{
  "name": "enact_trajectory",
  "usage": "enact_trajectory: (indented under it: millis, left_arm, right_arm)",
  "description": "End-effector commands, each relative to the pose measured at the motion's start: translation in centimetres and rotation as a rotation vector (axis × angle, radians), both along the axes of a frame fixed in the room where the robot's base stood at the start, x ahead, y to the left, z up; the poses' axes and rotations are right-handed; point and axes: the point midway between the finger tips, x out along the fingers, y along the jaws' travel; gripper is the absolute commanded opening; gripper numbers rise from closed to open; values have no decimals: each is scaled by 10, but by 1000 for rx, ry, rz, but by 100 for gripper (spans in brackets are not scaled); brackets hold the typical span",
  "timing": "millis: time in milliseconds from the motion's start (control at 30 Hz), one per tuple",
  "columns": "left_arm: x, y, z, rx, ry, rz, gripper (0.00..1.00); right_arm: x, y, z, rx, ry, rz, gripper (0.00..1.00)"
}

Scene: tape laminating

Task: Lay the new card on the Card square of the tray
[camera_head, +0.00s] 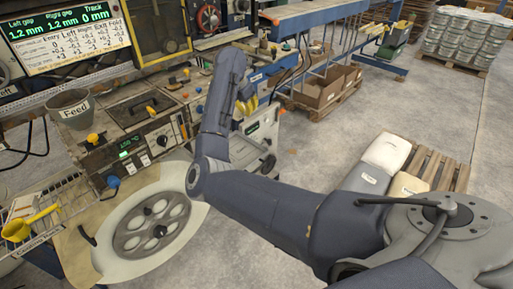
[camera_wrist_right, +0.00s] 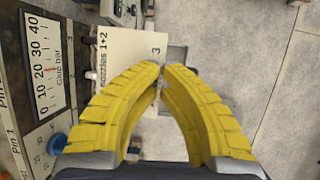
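My right gripper (camera_head: 244,104) shows small at the side of the machine in the head view, partly behind my own arm. In the right wrist view its yellow curved fingers (camera_wrist_right: 162,70) come together at the tips. A pale card-like panel (camera_wrist_right: 130,48) printed "Nozzles 1+2" and "3" lies behind the fingertips; I cannot tell whether it is the new card or part of the machine. No card shows clearly between the tips. I cannot make out the tray's Card square. My left gripper is not in view.
The machine's control panel (camera_head: 160,137) and grey Feed bucket (camera_head: 70,108) stand at the left. A Glue bar scale (camera_wrist_right: 47,70) is left of the fingers in the wrist view.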

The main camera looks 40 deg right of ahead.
Motion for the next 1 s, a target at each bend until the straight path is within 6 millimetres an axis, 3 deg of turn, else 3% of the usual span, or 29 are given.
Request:
enact_trajectory:
  millis: [133, 633, 800, 1000]
  left_arm:
    - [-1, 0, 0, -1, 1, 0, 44]
    - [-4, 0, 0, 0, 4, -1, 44]
    - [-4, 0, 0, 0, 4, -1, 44]
    - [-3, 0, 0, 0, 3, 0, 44]
  right_arm:
    - [3, 9, -21, 0, 6, 14, 0]
    - [2, 8, -128, 0, 6, 14, 0]
    - [3, 9, -149, -1, 3, 14, 0]
    - [3, 9, -158, -1, 2, 13, 0]
